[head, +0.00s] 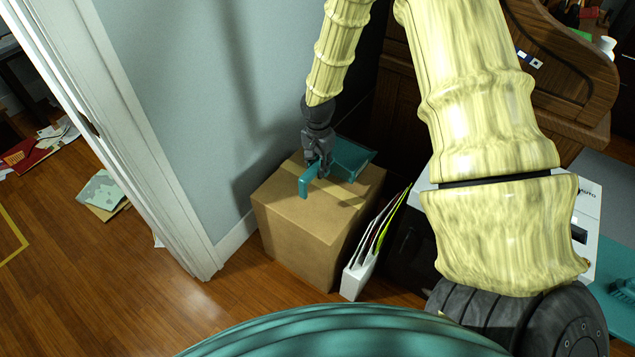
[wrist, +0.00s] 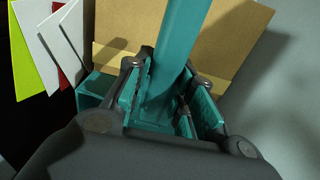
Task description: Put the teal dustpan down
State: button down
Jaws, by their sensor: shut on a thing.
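The teal dustpan (head: 350,158) is at the top of a closed cardboard box (head: 300,243) in the head view. Its pan points to the right and its handle end hangs at the left, over the box top. My gripper (head: 318,172) is shut on the dustpan's handle. In the wrist view the teal dustpan (wrist: 182,50) runs between the fingers of my gripper (wrist: 170,105), with the cardboard box (wrist: 235,35) behind it. I cannot tell whether the dustpan touches the box top.
A white file holder (head: 358,275) with papers stands right of the box. A wall (head: 185,110) and white door frame (head: 150,160) are at the left. A wooden desk (head: 560,60) is at the right. Papers (head: 103,193) lie on the wooden floor beyond the doorway.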

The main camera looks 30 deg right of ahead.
notch_tip(320, 180, down, 9)
jog(key=shift+a+b, duration=0.1)
jog(key=shift+b, duration=0.35)
jog(key=shift+r, duration=0.1)
jog(key=c, duration=1.2)
grip_release()
notch_tip(320, 180, up, 12)
jog(key=shift+a+p, duration=0.1)
jog(key=shift+p, duration=0.6)
jog(key=shift+s, duration=0.1)
